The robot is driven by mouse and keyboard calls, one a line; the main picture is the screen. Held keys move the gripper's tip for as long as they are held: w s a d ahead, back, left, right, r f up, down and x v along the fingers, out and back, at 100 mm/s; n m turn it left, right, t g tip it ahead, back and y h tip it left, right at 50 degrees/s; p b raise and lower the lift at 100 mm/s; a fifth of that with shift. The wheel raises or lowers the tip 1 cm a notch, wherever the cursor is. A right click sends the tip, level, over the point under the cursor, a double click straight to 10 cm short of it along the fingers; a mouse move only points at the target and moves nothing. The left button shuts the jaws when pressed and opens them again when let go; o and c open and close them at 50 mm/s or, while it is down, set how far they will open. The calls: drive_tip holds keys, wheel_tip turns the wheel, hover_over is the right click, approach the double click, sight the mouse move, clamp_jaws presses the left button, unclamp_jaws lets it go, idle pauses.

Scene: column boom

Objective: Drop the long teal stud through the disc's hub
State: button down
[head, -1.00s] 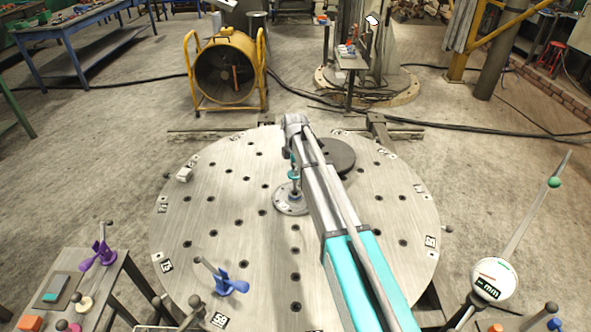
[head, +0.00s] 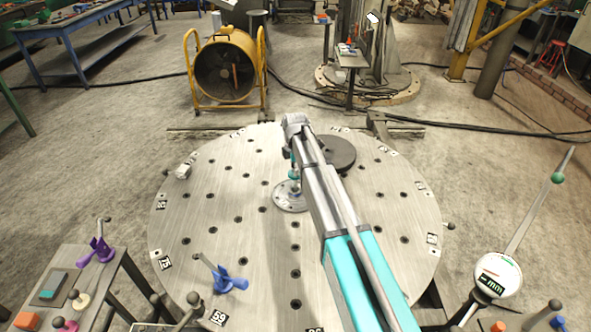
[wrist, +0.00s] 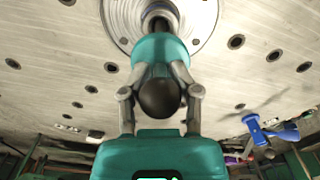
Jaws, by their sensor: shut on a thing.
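The long teal stud (wrist: 163,48) has a dark ball knob at its near end, and my gripper (wrist: 160,98) is shut on it. In the head view the teal stud (head: 294,174) hangs below my gripper (head: 290,157), right over the hub. The grey disc (head: 285,204) lies on the round table, partly hidden behind my arm. In the wrist view the disc (wrist: 205,18) shows ringed around its hub, and the dark shank runs towards the hub's middle. I cannot tell how deep its tip is.
The round, holed table (head: 250,235) carries a dark round plate (head: 340,153) behind my arm, a blue clamp handle (head: 228,280) at the front and a small pale block (head: 183,171). A side stand (head: 80,277) is at left. A dial gauge (head: 497,275) is at right.

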sight(295, 183)
drive_tip(key=shift+f+b, duration=3.35)
drive_tip(key=shift+f, duration=0.1)
idle(4.5)
